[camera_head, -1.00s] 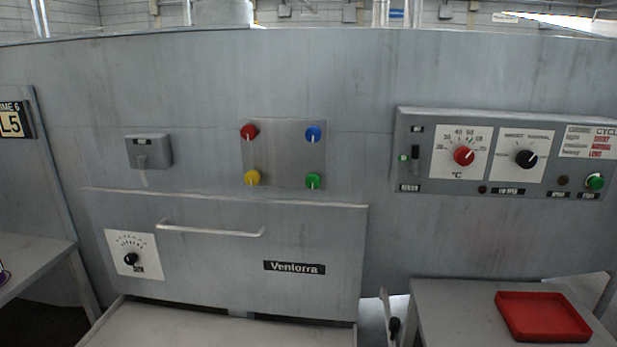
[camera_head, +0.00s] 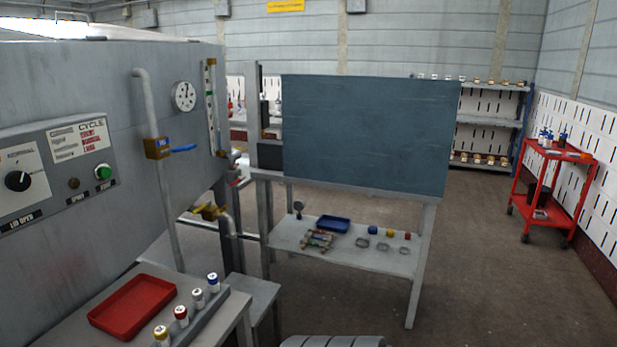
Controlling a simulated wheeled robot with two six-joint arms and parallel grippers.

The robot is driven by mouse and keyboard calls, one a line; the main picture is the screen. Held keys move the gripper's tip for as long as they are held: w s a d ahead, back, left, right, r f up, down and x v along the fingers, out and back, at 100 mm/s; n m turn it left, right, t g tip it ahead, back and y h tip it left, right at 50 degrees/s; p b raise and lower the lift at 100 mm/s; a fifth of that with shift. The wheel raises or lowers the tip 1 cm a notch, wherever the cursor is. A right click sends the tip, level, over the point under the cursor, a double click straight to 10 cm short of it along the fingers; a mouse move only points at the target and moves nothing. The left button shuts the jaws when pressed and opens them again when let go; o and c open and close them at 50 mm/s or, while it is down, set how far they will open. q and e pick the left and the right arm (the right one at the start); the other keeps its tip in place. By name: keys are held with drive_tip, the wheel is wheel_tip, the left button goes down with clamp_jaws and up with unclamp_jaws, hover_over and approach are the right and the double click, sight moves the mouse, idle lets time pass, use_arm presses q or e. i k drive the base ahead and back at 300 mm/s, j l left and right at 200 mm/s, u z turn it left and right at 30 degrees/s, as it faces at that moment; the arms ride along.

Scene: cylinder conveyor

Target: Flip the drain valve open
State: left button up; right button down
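A brass valve with a yellow handle (camera_head: 209,212) sits low at the right end of the grey machine (camera_head: 140,85), at a pipe that bends downward. It is small in view, and I cannot tell whether it is open or shut. Higher up, a brass valve body (camera_head: 157,148) with a blue lever (camera_head: 183,148) sits on a vertical grey pipe (camera_head: 168,210); the lever points right, across the pipe. No label shows which is the drain valve. Neither of my grippers is in view.
A side table with a red tray (camera_head: 132,306) and several small bottles (camera_head: 198,298) stands in front of the machine. A dark board on a bench (camera_head: 365,140) stands right of the valves. A red cart (camera_head: 550,195) is far right. Floor (camera_head: 470,270) is clear at right.

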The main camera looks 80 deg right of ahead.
sight(240, 179)
drive_tip(key=l+z, duration=0.25)
drive_tip(key=l, duration=0.2)
drive_tip(key=i+l+z, duration=0.1)
drive_tip(key=l+z, duration=0.15)
drive_tip(key=l, duration=0.2)
drive_tip(key=i+l+z, duration=0.1)
drive_tip(key=l+z, duration=0.15)
drive_tip(key=l, duration=0.2)
drive_tip(key=i+l+z, duration=0.25)
drive_tip(key=l, duration=0.2)
drive_tip(key=i+l+z, duration=0.1)
drive_tip(key=l+z, duration=0.15)
drive_tip(key=l, duration=0.15)
drive_tip(key=i+l, duration=0.2)
drive_tip(key=l, duration=0.2)
drive_tip(key=i+l, duration=0.2)
drive_tip(key=l, duration=0.2)
drive_tip(key=i+l, duration=0.25)
drive_tip(key=l, duration=0.15)
drive_tip(key=i+l+z, duration=0.15)
drive_tip(key=i+l, duration=0.35)
drive_tip(key=i, duration=0.05)
